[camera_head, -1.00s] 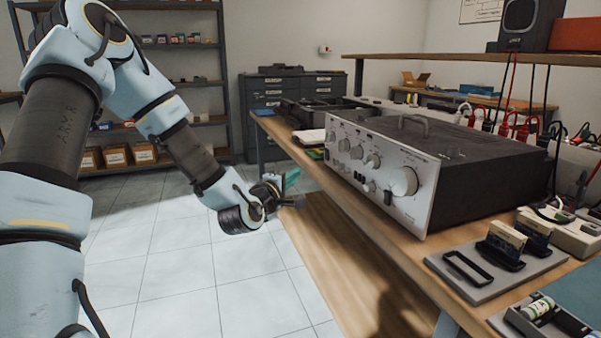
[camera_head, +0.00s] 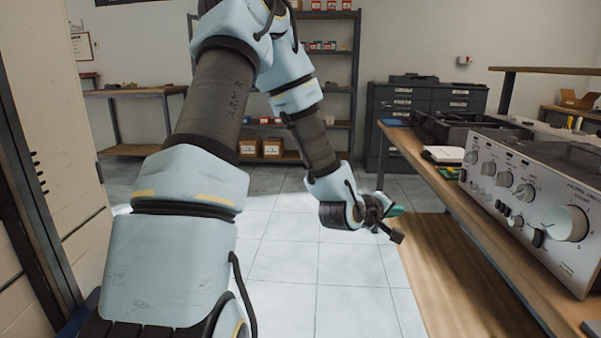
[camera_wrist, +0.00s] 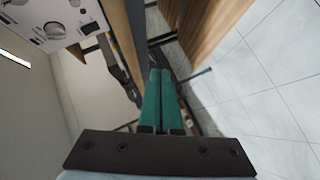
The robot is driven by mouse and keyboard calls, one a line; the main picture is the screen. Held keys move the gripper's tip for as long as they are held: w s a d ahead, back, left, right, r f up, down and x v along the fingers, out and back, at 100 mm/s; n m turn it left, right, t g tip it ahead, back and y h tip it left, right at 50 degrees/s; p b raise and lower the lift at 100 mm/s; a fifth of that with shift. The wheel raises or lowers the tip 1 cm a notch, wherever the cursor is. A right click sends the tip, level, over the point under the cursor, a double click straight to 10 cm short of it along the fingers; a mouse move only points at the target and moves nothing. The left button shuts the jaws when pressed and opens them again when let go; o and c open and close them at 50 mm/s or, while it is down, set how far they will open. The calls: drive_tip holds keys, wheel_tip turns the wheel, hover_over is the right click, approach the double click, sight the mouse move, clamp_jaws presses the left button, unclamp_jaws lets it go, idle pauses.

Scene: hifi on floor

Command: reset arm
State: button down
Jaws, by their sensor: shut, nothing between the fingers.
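My gripper (camera_head: 392,222) is at the end of my arm, left of the workbench edge and above the tiled floor in the head view. In the wrist view, its two green fingers (camera_wrist: 160,100) lie side by side, shut, with nothing between them. My arm reaches forward, bent, with its upper links rising out of the top of the head view.
A wooden workbench (camera_head: 437,183) runs along the right, with a silver-fronted amplifier (camera_head: 520,200) on it. Metal shelves (camera_head: 330,85) and a dark drawer cabinet (camera_head: 425,103) stand behind. A pale cabinet (camera_head: 50,110) is close on the left. The tiled floor (camera_head: 300,275) between is clear.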

drive_tip(key=s+a+f+m+g+y, duration=0.1)
drive_tip(key=s+a+y, duration=0.15)
drive_tip(key=a, duration=0.55)
drive_tip(key=s+a+m+g+y, duration=0.15)
drive_tip(key=a+y, duration=0.25)
drive_tip(key=a, duration=0.4)
drive_tip(key=s+a+f+m+g+y, duration=0.1)
drive_tip(key=a+m+g+y, duration=0.15)
drive_tip(key=a, duration=0.55)
drive_tip(key=s+a+r+g+y, duration=0.2)
drive_tip(key=s+a+r, duration=0.1)
drive_tip(key=s+a, duration=0.6)
wheel_tip(320, 180, up, 13)
drive_tip(key=p, duration=1.3)
drive_tip(key=shift+w+d+p, duration=0.15)
drive_tip(key=shift+w+p, duration=0.2)
drive_tip(key=shift+p, duration=0.05)
